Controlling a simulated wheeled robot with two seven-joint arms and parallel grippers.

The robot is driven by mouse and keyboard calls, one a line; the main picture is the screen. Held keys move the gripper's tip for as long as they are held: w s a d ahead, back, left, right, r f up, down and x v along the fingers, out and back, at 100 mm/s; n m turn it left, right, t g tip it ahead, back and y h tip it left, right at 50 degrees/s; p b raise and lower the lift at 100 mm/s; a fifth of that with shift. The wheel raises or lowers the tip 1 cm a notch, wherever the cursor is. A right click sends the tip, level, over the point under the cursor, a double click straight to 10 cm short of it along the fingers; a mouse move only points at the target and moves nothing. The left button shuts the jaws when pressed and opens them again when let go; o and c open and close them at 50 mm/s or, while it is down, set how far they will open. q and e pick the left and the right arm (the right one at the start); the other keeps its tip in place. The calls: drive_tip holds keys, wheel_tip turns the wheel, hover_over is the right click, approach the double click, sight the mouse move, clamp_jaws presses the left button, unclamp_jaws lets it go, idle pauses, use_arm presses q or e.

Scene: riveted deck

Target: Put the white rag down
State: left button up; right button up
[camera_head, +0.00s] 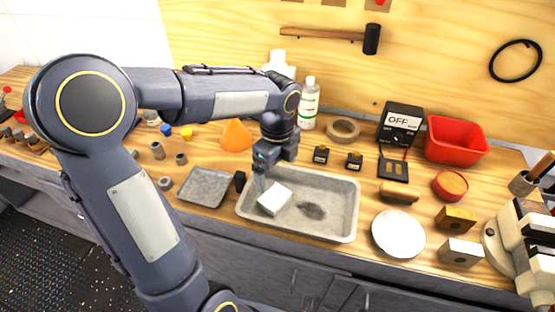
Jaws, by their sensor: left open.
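The white rag (274,199) looks like a folded, block-shaped white piece. It lies in the left part of the shallow grey metal tray (345,228) on the wooden bench. My left gripper (259,184) is open, just above and beside the rag's upper left side. I cannot tell whether a finger still touches the rag. A dark stain (311,210) shows on the tray floor to the right of the rag. My right gripper is not in view.
A smaller grey tray (205,187) sits to the left, and an orange cone-like piece (236,134) behind it. A white plate (398,233), red bin (456,141), meter (400,122) and tape roll (342,130) stand right and behind. A bottle (310,104) stands at the back.

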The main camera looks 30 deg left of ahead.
use_arm(q)
drive_tip(key=s+d+r+n+t+h, duration=0.1)
drive_tip(key=s+d+n+t+h, duration=0.1)
drive_tip(key=s+n, duration=0.6)
drive_tip(key=s+d+r+n+t+h, duration=0.1)
drive_tip(key=s+d+r+n+t, duration=0.1)
drive_tip(key=s+n, duration=0.6)
drive_tip(key=n+t, duration=0.1)
drive_tip(key=n, duration=0.4)
drive_tip(key=shift+s+r+n+t+h, duration=0.25)
drive_tip(key=shift+s+n+t+h, duration=0.05)
drive_tip(key=shift+s+h, duration=0.1)
drive_tip(key=shift+o, duration=0.2)
drive_tip(key=shift+d, duration=0.1)
